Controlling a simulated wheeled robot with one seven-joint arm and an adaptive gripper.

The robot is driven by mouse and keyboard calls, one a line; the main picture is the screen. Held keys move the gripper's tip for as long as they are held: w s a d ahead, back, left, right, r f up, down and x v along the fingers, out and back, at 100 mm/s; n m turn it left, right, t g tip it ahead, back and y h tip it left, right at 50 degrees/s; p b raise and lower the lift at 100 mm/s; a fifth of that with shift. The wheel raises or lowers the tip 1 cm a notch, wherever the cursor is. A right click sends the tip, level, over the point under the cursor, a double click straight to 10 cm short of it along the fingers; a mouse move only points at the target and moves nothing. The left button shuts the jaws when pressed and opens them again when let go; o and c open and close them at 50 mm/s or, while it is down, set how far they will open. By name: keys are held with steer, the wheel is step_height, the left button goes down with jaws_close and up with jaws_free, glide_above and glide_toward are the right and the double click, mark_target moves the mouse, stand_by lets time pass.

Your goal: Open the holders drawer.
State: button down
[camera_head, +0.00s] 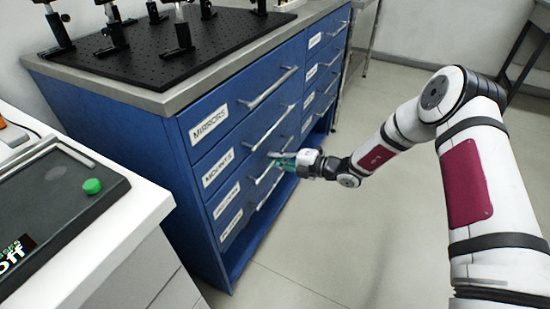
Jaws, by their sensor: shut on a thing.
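The blue cabinet (200,105) has a left column of drawers with white labels and bar handles. The top label reads MIRRORS (209,124) and the one below reads MOUNTS (217,167). The smaller label on the third drawer (226,200) is too small to read, so I cannot confirm which drawer is the holders drawer. My gripper (277,160) is at the third drawer's handle (262,177), shut on it. The fingers hide part of the handle. The left-column drawer fronts look about flush with one another.
A black optical breadboard (140,58) with several posts stands on the cabinet top. A white bench (125,215) with a dark device and green button (92,186) is at the left front. The floor (330,235) right of the cabinet is clear.

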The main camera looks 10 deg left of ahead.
steer(key=f+p+v, duration=0.2)
steer(key=f+v, duration=0.1)
steer(key=v, duration=1.5)
steer(key=d+f+p+v, duration=0.1)
steer(key=f+v, duration=0.3)
steer(key=v, duration=1.5)
steer(key=shift+s+d+p, duration=0.2)
steer(key=shift+s+p, duration=0.05)
steer(key=shift+p, duration=0.2)
steer(key=shift+f, duration=0.1)
steer(key=c, duration=1.7)
jaws_free()
steer(key=v, duration=1.2)
